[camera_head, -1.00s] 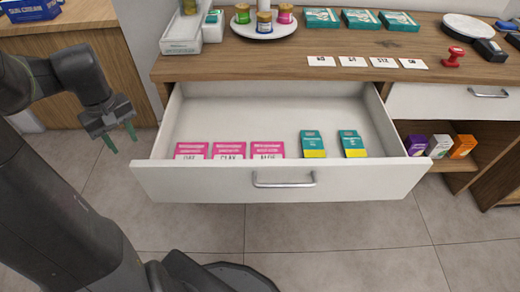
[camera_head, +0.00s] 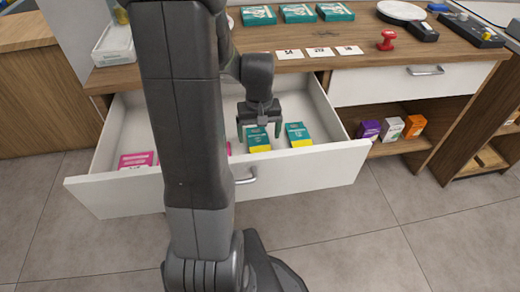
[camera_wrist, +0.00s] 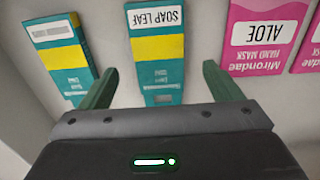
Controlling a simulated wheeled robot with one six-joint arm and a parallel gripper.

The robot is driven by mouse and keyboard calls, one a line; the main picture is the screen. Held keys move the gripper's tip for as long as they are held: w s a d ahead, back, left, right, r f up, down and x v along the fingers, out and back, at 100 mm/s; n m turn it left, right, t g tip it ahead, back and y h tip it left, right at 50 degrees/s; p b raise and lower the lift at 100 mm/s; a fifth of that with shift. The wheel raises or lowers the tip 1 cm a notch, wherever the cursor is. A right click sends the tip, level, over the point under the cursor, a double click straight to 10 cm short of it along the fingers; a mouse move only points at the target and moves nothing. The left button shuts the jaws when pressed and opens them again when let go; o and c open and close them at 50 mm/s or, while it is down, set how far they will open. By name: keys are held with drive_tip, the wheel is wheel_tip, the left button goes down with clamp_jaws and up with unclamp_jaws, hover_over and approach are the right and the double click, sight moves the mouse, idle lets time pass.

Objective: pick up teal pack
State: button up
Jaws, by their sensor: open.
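Two teal packs with yellow bands lie in the open drawer (camera_head: 310,172). My gripper (camera_head: 259,131) is open and empty, above the left teal pack (camera_head: 259,146) in the head view. In the wrist view this pack, labelled SOAP LEAF (camera_wrist: 157,50), shows between my spread fingers (camera_wrist: 160,88); they do not appear to touch it. The right teal pack (camera_head: 298,135) lies beside it, and it shows at the left of the wrist view (camera_wrist: 62,50). Three more teal packs (camera_head: 297,13) lie on the counter top.
Pink ALOE hand mask packs (camera_wrist: 267,35) lie beside the teal ones; my arm hides some in the head view. The drawer's walls surround the packs. White cards (camera_head: 320,52) and a red stamp (camera_head: 387,40) are on the counter (camera_head: 365,40).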

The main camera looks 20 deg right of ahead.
sight(260, 147)
wheel_tip(260, 147, down, 5)
drive_tip(key=shift+s+r+b, duration=0.1)
drive_tip(key=shift+r+b, duration=0.1)
drive_tip(key=shift+b, duration=0.25)
drive_tip(key=shift+c, duration=0.4)
drive_tip(key=c, duration=1)
drive_tip(key=shift+r, duration=0.15)
